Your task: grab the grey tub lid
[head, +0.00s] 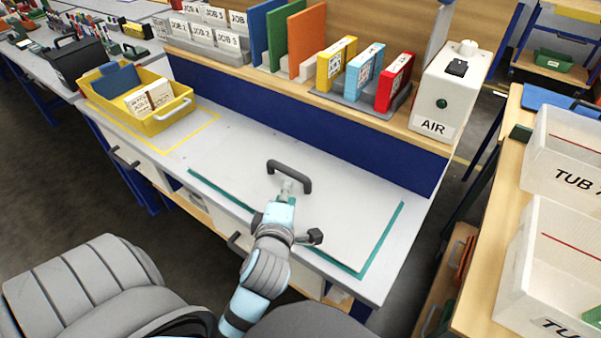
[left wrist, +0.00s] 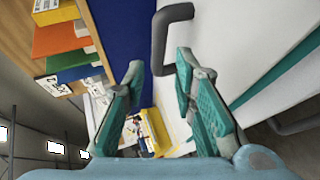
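The grey tub lid (head: 345,223) lies flat on the workbench over a teal-edged mat (head: 385,240). Its dark grey bar handle (head: 290,172) stands up near the back; the handle also shows in the left wrist view (left wrist: 158,42). My left gripper (head: 286,190) is over the lid, just in front of the handle. In the left wrist view the gripper (left wrist: 160,64) has its teal-padded fingers spread wide, with the handle bar showing between the fingertips. I cannot tell whether it touches the handle. My right gripper is not in view.
A yellow bin (head: 170,122) with cards stands at the left of the bench. A wooden shelf (head: 300,88) with coloured boxes and a white AIR unit (head: 455,85) rises along the back. White tubs (head: 560,150) stand on a separate bench at right. The bench between bin and lid is clear.

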